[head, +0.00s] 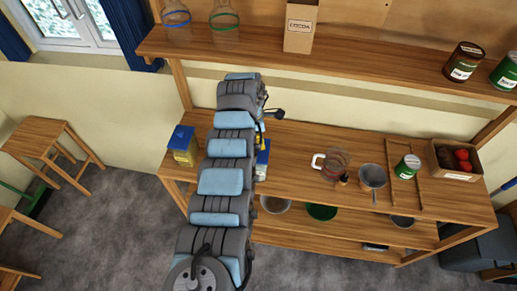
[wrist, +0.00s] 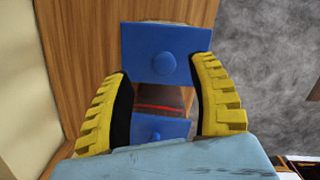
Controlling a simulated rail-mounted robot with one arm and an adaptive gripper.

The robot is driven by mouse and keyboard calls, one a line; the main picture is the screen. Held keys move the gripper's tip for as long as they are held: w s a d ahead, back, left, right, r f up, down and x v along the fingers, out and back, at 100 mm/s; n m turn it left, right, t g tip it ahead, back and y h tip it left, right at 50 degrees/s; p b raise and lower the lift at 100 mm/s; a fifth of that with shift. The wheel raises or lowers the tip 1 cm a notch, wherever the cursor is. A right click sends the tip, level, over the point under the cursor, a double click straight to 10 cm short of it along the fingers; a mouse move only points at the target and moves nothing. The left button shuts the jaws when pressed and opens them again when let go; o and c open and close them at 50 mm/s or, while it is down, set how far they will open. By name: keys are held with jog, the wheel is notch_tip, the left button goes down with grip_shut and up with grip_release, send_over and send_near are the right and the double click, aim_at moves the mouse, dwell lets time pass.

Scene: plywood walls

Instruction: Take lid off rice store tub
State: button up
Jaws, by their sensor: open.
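In the wrist view, a blue square lid (wrist: 140,45) with a round knob lies ahead of my gripper (wrist: 164,66). Its two yellow fingers are open and apart, their tips by the lid's lower corners; I cannot tell whether they touch it. A smaller blue lid (wrist: 170,130) with a knob shows lower down between the fingers. In the head view, a tub with a blue lid (head: 182,138) and yellowish body stands at the shelf's left end. Another blue and white tub (head: 263,160) shows partly behind my arm. I cannot tell which holds rice. My gripper (head: 260,132) is mostly hidden there.
An upper shelf (head: 350,57) runs above. A wooden stool (head: 45,137) stands left.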

aim_at(263, 156)
jog(key=shift+s+f, duration=0.2)
jog(key=shift+f, duration=0.5)
jog(key=shift+d+f, duration=0.15)
jog(key=shift+f, duration=1.15)
jog(key=c, duration=1.1)
